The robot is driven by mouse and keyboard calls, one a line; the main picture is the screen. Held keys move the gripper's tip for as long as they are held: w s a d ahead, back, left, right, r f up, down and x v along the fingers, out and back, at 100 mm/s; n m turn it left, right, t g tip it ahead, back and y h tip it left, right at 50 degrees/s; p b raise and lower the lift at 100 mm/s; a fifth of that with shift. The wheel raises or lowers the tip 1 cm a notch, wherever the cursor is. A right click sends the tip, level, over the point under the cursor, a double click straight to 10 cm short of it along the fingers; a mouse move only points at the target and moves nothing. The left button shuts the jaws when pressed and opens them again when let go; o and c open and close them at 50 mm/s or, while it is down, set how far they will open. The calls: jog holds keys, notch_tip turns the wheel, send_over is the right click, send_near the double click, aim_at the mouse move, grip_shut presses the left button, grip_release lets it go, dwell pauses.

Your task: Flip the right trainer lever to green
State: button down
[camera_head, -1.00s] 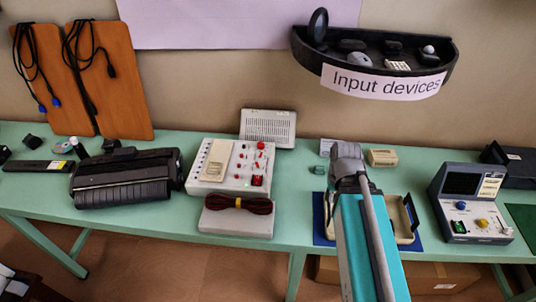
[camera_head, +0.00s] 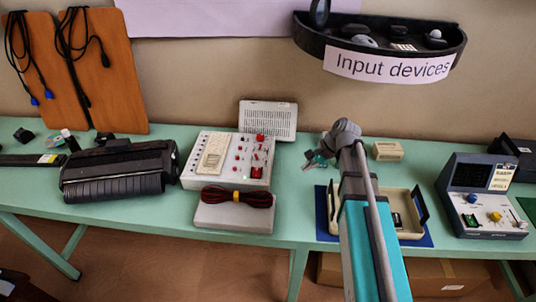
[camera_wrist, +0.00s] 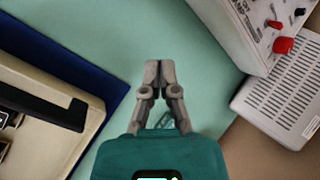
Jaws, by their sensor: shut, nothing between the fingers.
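A white trainer box (camera_head: 198,177) with a panel of small red controls sits left of my arm in the head view. A large red control (camera_head: 257,172) is at its front right. Single levers and any green mark are too small to tell apart. My gripper (camera_head: 308,166) is right of the box, above the bare table and apart from the box. In the wrist view my gripper (camera_wrist: 152,70) is shut and empty over the green tabletop. The box corner (camera_wrist: 248,50) shows at the upper right there, with a red knob (camera_wrist: 283,45).
A grey vented box (camera_head: 268,121) stands behind the trainer, and a flat grey box (camera_head: 232,216) with a dark red cable lies before it. A beige open case (camera_head: 407,201) is under my arm. A blue-grey instrument (camera_head: 486,194) stands at the right.

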aim_at(261, 147)
jog(key=w+a+m+y+b, duration=0.2)
jog(key=w+m+y+b, duration=0.1)
jog(key=w, duration=0.3)
jog(key=w+a+m+y+b, duration=0.2)
jog(key=w+m+y+b, duration=0.1)
jog(key=w+m, duration=0.3)
jog(key=shift+w+a+r+y, duration=0.3)
jog(key=shift+w+y, duration=0.1)
jog(key=shift+w, duration=0.15)
jog(key=shift+b, duration=0.3)
jog(key=shift+b+x, duration=1.95)
jog(key=shift+x, duration=3)
jog(key=shift+w, duration=0.1)
jog(key=shift+a, duration=0.25)
jog(key=shift+r+p, duration=0.1)
jog(key=shift+p, duration=0.35)
